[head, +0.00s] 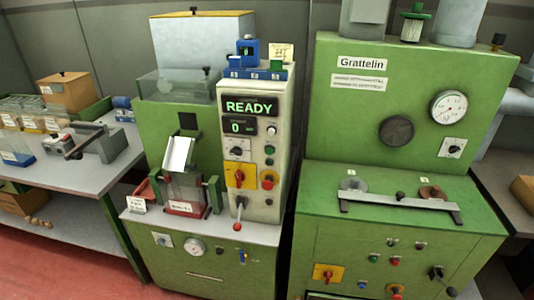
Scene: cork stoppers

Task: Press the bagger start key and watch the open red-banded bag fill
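The bagger's pale control panel (243,205) shows READY in green on its display (250,106), with a 0 on the smaller display (237,126) below. A green round key (270,150) sits on the right of the panel, above a red mushroom button (268,180). Key labels are too small to read. The red-banded bag (186,190) stands below the pale metal chute (178,155), between green side arms. It looks clear and empty, with its red band (185,209) at the bottom. Neither of my grippers is in view.
A yellow switch plate (240,176) and a red-knobbed lever (237,226) are near the key. A green Grattelin machine (400,140) stands close on the right. A grey bench (85,175) with boxes and a sealer is left. Red floor shows front left.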

